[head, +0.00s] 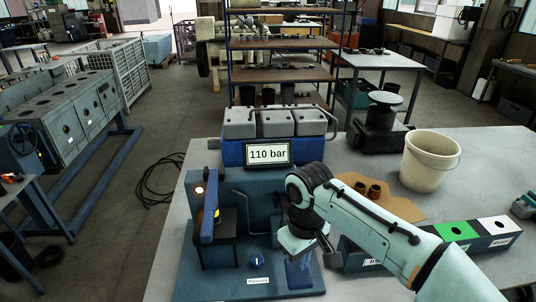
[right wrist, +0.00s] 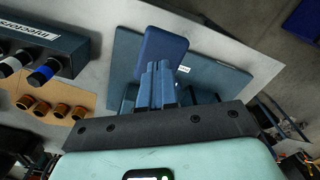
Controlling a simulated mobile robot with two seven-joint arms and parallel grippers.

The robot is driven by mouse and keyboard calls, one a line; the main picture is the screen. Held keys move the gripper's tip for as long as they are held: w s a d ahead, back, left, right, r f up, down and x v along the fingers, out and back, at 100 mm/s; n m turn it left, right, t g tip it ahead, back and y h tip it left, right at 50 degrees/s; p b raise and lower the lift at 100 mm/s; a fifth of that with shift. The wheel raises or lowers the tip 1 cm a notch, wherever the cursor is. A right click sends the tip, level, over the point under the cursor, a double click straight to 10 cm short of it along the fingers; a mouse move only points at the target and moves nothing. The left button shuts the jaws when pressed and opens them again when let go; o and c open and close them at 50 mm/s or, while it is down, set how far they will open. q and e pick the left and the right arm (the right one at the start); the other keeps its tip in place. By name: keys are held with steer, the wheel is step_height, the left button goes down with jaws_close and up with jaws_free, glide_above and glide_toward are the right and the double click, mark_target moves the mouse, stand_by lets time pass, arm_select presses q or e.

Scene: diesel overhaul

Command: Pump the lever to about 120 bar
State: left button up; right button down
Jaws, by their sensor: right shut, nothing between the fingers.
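The blue pump stand (head: 262,192) sits on the table with a display (head: 268,154) that reads 110 bar. What looks like its lever is a blue paddle (head: 300,274) at the right front of the stand. The paddle also shows in the right wrist view (right wrist: 165,45), just beyond the fingertips. My right gripper (head: 308,252) is above and behind the paddle in the head view, its fingers partly hidden by the wrist. In the right wrist view its fingers (right wrist: 157,82) are shut and empty. I cannot tell whether they touch the paddle. My left gripper is out of view.
To the right are a labelled rack (head: 480,238), a brown mat (head: 400,203) with brass-coloured parts, and a cream bucket (head: 430,160). A blue case with grey blocks (head: 277,123) stands behind.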

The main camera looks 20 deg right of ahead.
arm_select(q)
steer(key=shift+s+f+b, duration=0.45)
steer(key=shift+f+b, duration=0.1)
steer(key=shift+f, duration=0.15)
arm_select(e)
steer(key=shift+f, duration=1.1)
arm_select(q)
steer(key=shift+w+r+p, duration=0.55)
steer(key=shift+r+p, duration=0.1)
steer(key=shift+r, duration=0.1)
arm_select(e)
steer(key=shift+s+a+r, duration=0.1)
steer(key=shift+s+r, duration=0.05)
steer(key=shift+r, duration=0.4)
steer(key=shift+s+r, duration=0.1)
steer(key=shift+r, duration=0.45)
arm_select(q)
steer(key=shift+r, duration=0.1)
arm_select(e)
steer(key=shift+s, duration=0.1)
steer(key=shift+r, duration=0.3)
steer(key=shift+r+p, duration=1.35)
steer(key=shift+r, duration=0.45)
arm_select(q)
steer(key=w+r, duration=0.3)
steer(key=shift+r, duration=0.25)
arm_select(e)
steer(key=shift+f, duration=0.1)
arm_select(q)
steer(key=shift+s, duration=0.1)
